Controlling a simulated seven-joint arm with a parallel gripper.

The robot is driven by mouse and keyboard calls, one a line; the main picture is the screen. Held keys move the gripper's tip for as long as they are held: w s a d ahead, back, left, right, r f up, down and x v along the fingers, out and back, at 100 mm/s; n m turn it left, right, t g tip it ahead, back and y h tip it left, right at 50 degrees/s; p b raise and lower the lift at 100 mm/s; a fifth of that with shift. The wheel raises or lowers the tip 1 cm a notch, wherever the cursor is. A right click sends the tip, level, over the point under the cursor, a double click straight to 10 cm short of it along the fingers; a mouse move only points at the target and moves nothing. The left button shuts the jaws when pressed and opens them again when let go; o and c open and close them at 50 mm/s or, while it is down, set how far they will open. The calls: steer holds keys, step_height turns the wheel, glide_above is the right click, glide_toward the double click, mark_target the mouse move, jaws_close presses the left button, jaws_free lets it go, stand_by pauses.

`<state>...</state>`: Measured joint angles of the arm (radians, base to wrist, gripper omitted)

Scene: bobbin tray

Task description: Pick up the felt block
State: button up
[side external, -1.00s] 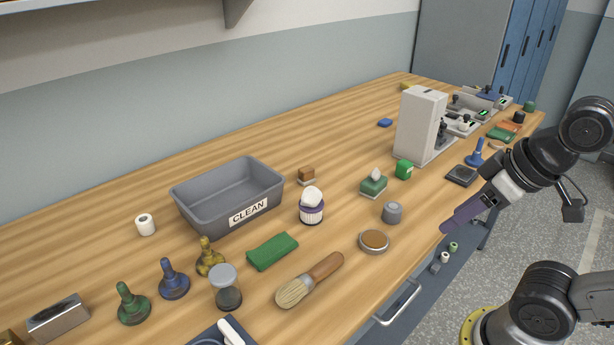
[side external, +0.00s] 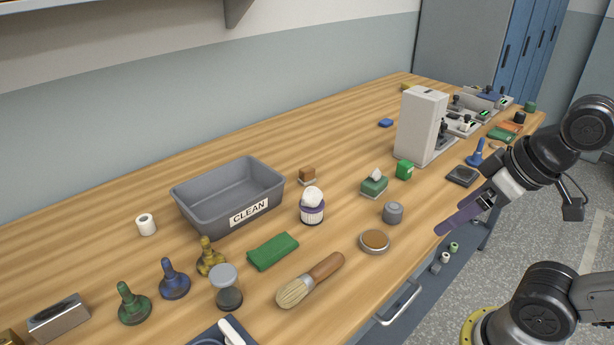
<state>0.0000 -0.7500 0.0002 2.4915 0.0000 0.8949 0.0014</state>
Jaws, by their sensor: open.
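No block is labelled, so I cannot tell for sure which one is the felt block. A small brown block (side external: 307,174) with a pale underside sits right of the grey bin and may be it. A green block (side external: 374,186) with a white piece on top sits farther right. My gripper (side external: 441,229), with purple fingers, is over the bench's front edge at the right, well apart from both blocks. It is open with nothing visible in it; the gap between its fingers is hard to see from this side.
A grey bin marked CLEAN (side external: 185,215) stands at centre left. Near the front are a brush (side external: 325,268), a round brown-topped tin (side external: 375,241), a grey knob-like piece (side external: 393,212) and a folded green cloth (side external: 273,251). A tall pale machine (side external: 420,125) stands behind my gripper.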

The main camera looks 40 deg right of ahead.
steer(key=w+r+t, duration=0.1)
steer(key=w+r, duration=0.8)
steer(key=w, duration=0.2)
steer(key=m, duration=0.1)
glide_above(308, 169)
steer(key=s+a, duration=0.3)
steer(key=s, duration=0.4)
step_height(308, 169, down, 6)
steer(key=w+d+f, duration=0.1)
steer(key=f, duration=0.4)
steer(key=w+f+g, duration=0.1)
steer(key=w+f, duration=0.1)
steer(key=f, duration=0.3)
steer(key=w+d+f+g, duration=0.1)
steer(key=w+f, duration=0.1)
steer(key=f, duration=0.3)
steer(key=shift+w+d+f+m+h, duration=0.2)
steer(key=shift+d+f+m+h, duration=0.1)
steer(key=shift+d+f+m, duration=0.1)
steer(key=shift+x, duration=2.85)
steer(key=shift+s, duration=0.15)
